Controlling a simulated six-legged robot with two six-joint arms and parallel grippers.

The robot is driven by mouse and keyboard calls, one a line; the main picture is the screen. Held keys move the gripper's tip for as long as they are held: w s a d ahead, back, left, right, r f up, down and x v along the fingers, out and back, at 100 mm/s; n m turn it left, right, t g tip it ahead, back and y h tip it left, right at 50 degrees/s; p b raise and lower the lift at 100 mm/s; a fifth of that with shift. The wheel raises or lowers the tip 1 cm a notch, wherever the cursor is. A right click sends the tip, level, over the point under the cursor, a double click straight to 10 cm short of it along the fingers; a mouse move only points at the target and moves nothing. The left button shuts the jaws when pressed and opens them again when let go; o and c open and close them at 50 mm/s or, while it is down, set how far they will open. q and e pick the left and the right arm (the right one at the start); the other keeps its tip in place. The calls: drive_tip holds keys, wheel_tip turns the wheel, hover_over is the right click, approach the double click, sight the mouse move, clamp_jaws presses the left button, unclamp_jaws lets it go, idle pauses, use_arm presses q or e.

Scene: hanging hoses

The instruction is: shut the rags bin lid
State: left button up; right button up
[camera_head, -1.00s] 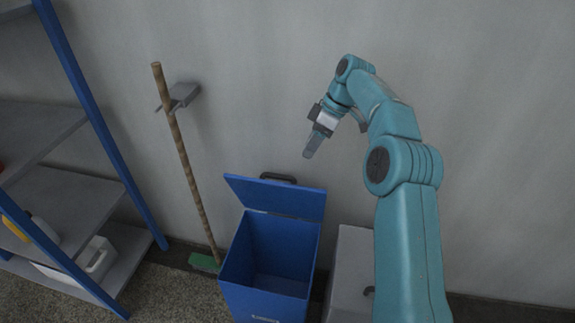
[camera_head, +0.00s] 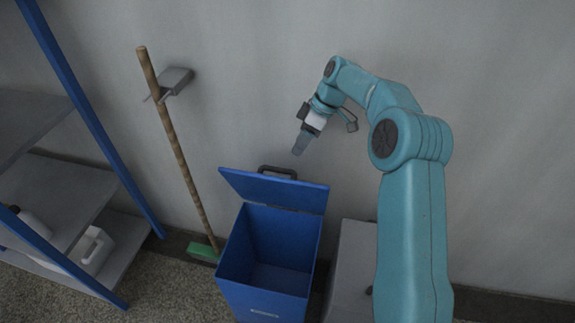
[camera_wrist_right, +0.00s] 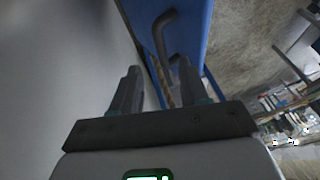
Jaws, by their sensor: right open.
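The blue rags bin (camera_head: 262,285) stands on the floor against the wall, and I can see into its inside. Its blue lid (camera_head: 275,190) is raised at the back and leans toward the wall. A dark handle (camera_head: 278,171) shows at the lid's top edge. My right gripper (camera_head: 298,150) is open and empty, above the lid and a little to the right of the handle, apart from both. In the right wrist view the lid (camera_wrist_right: 188,25) and its handle (camera_wrist_right: 160,38) show beyond the fingers. My left gripper is not in view.
A grey box (camera_head: 352,265) stands close to the right of the bin. A broom (camera_head: 175,150) leans in a wall holder (camera_head: 175,80) to the left. A blue-framed shelf (camera_head: 75,205) with bottles fills the left side.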

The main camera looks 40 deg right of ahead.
sight(280, 187)
drive_tip(key=x, duration=0.9)
clamp_jaws()
